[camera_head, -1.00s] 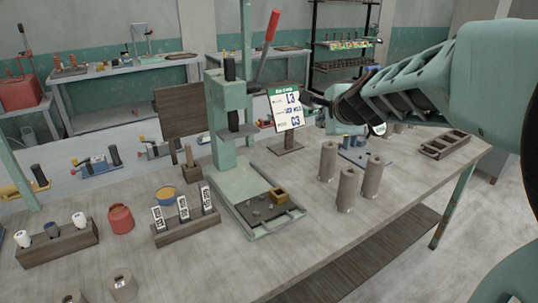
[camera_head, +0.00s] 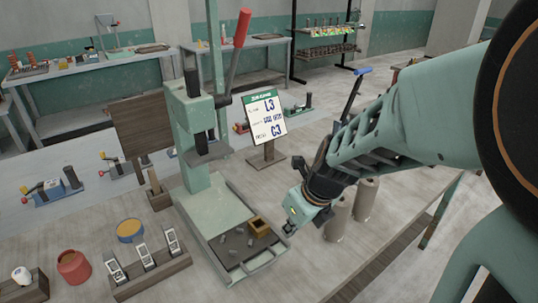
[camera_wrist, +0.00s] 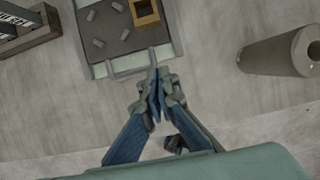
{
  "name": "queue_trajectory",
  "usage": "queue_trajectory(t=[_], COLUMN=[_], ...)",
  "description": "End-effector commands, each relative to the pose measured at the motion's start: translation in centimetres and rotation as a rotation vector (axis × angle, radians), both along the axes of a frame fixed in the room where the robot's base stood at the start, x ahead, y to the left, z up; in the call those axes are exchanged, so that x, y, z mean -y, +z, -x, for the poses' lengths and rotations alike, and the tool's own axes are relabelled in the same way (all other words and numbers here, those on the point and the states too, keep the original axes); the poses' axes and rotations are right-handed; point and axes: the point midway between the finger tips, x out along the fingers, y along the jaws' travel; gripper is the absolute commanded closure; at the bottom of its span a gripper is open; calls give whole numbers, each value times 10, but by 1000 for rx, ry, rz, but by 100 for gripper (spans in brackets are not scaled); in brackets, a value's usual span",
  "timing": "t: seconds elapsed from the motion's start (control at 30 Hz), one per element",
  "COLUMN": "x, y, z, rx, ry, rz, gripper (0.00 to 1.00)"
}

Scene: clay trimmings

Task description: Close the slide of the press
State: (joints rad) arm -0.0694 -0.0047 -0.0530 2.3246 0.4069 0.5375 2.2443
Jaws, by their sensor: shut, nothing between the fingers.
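The green press (camera_head: 190,120) stands on the table, with a red-handled lever (camera_head: 242,28) at its top. Its slide (camera_head: 228,268) sticks out from the base toward the front. The slide carries a dark plate with several grey clay bits and a small ochre square frame (camera_head: 259,226). In the wrist view, the slide's front edge and bar handle (camera_wrist: 128,70) are at the top middle. My gripper (camera_head: 288,230) is shut and empty, just off the slide's front right corner. In the wrist view, its fingertips (camera_wrist: 157,88) lie close to the handle's right end; contact cannot be told.
Grey cylinders (camera_head: 340,218) stand right of my gripper, one also in the wrist view (camera_wrist: 280,52). A sign on a stand (camera_head: 265,118) is behind the slide. A rack of labelled blocks (camera_head: 150,272) and a red jar (camera_head: 73,267) are to the left. Bare tabletop lies in front.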

Motion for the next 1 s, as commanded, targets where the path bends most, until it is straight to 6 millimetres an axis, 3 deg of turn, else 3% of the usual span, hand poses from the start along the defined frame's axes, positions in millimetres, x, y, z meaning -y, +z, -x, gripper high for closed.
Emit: queue_trajectory(t=[0.5, 0.7, 1.0], x=[-19, -36, -43], y=[-94, -88, -89], z=[-30, -53, -63], rx=[-1, 2, 2], ry=[0, 4, 2], rz=[1, 1, 1], gripper=[100, 100, 100])
